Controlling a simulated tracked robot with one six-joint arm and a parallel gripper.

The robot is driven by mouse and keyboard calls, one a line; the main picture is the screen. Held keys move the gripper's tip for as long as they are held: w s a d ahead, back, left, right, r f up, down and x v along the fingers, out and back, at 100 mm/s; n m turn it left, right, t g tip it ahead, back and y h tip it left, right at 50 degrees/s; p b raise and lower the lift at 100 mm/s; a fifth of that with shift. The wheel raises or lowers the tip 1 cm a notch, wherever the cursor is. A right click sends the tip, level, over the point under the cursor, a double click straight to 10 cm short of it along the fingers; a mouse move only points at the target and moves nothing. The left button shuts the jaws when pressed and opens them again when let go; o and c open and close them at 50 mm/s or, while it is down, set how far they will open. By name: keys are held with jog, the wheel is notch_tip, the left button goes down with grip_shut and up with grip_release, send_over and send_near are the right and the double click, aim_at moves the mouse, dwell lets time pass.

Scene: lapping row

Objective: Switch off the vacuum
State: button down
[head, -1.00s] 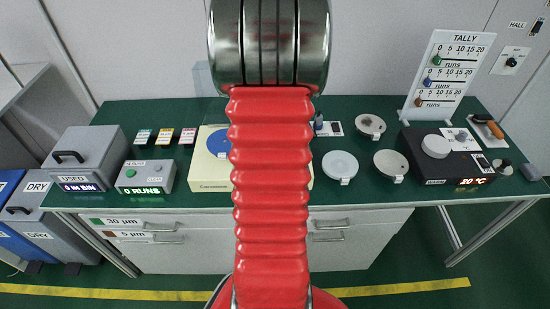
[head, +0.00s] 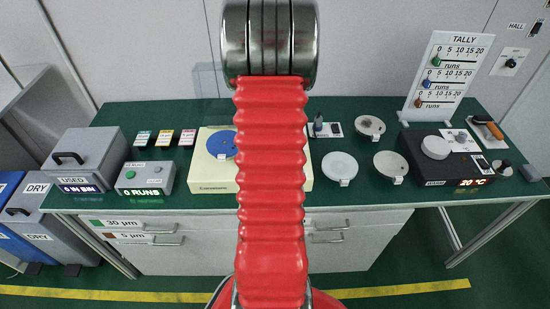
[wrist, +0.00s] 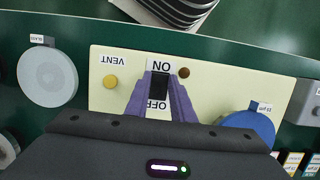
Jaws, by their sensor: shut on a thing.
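The vacuum's switch (wrist: 160,83) is black and sits on a cream machine top, between the labels ON and OFF, which read upside down in the wrist view. My gripper (wrist: 161,80) has its two purple fingers on either side of the switch and is shut on it. Which way the switch is set I cannot tell. A small dark red-brown round spot (wrist: 183,72) lies beside it. In the head view the cream machine (head: 212,176) is partly hidden behind my red arm, and the switch and gripper are not visible there.
On the cream top are a yellow VENT button (wrist: 110,82) and a blue disc (wrist: 249,125). A pale round plate (wrist: 48,77) stands beside it. In the head view, a grey 0 RUNS box (head: 146,179) is left and a black hotplate-like unit (head: 414,160) right.

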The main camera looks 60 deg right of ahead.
jog(key=shift+w+a+r, duration=0.1)
jog(key=shift+w, duration=0.15)
jog(key=c, duration=1.5)
grip_release()
jog(key=v, duration=1.3)
jog(key=shift+d+r, duration=0.3)
